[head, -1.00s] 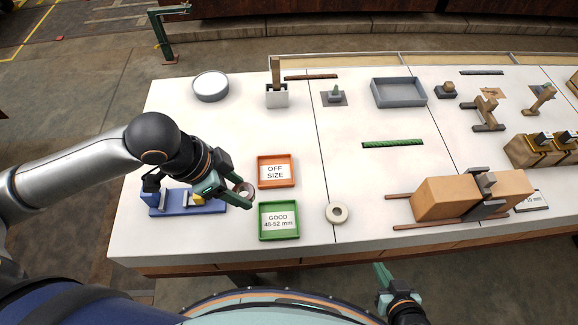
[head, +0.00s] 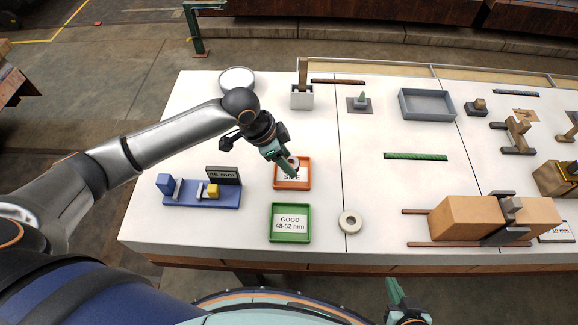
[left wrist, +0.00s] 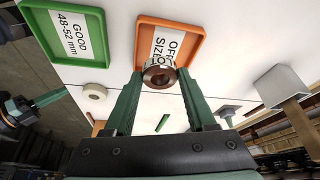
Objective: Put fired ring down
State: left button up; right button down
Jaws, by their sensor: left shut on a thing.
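The fired ring (left wrist: 159,76) is held between the fingertips of my left gripper (left wrist: 161,88) in the left wrist view, its dark brown inside showing. In the head view my left gripper (head: 287,165) is over the orange OFF SIZE tray (head: 292,187), partly hiding its label. The ring (head: 293,161) shows there at the fingertips, above the tray's far part. I cannot tell whether it touches the tray. The green GOOD 48-52 mm tray (head: 290,238) is empty and nearer the front edge. My right gripper (head: 395,291) is low in front of the table; its jaws are unclear.
A pale ring (head: 350,222) lies right of the green tray. A blue gauge (head: 202,194) with a dark display reading about 46 mm stands to the left.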

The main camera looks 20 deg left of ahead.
pick_arm(q)
jog(key=shift+w+f, duration=0.4)
jog(key=shift+f, duration=0.1)
jog(key=shift+w+d+f, duration=0.1)
jog(key=shift+w+f, duration=0.1)
jog(key=shift+f, duration=1.55)
jog(key=shift+f, duration=0.15)
jog(key=o, duration=1.1)
jog(key=shift+c, duration=0.2)
jog(key=p+v, duration=0.1)
jog(key=v, duration=1.1)
